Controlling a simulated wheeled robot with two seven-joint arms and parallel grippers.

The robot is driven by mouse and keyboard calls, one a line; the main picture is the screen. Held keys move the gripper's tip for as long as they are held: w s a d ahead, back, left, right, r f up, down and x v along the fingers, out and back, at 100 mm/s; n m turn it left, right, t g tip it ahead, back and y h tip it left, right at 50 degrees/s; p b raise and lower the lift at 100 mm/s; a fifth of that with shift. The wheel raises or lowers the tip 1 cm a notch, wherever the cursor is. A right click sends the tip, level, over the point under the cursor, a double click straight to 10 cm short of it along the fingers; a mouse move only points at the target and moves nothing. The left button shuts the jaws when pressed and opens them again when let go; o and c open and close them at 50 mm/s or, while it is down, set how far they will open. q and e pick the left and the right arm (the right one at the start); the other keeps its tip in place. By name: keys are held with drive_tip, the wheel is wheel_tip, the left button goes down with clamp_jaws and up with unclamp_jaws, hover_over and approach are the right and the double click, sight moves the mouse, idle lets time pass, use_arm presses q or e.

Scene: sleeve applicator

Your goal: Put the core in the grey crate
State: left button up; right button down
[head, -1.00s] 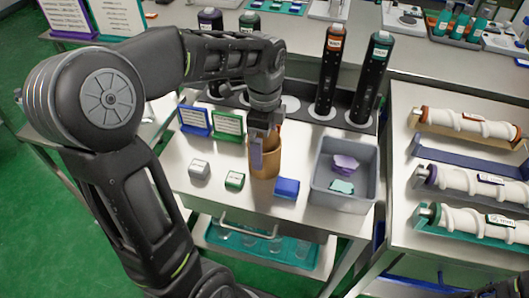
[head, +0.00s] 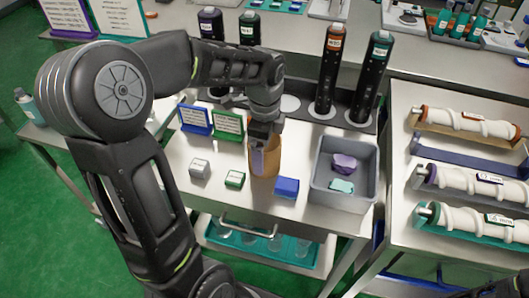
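A tan, open-topped cylinder (head: 269,168), which looks like the core, stands on the steel table among small labelled blocks. The grey crate (head: 345,201) is to its right and holds a crumpled purple piece (head: 344,163) and a crumpled teal piece (head: 341,186). My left gripper (head: 262,150) points down at the cylinder's rim. One finger shows in front of its near wall. The other finger is hidden, so I cannot tell whether the grip is closed.
A blue block (head: 286,188) sits between cylinder and crate. Grey (head: 199,168) and green (head: 234,179) blocks and two signs (head: 228,125) are to the left. Tall black bottles (head: 329,75) stand behind in a rack. White rollers (head: 470,182) lie on the right table; one blue cradle (head: 465,155) is empty.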

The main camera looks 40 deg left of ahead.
use_arm(q)
drive_tip(key=c, duration=1.3)
wheel_tip(320, 180, up, 10)
drive_tip(key=shift+c, duration=0.2)
idle(0.3)
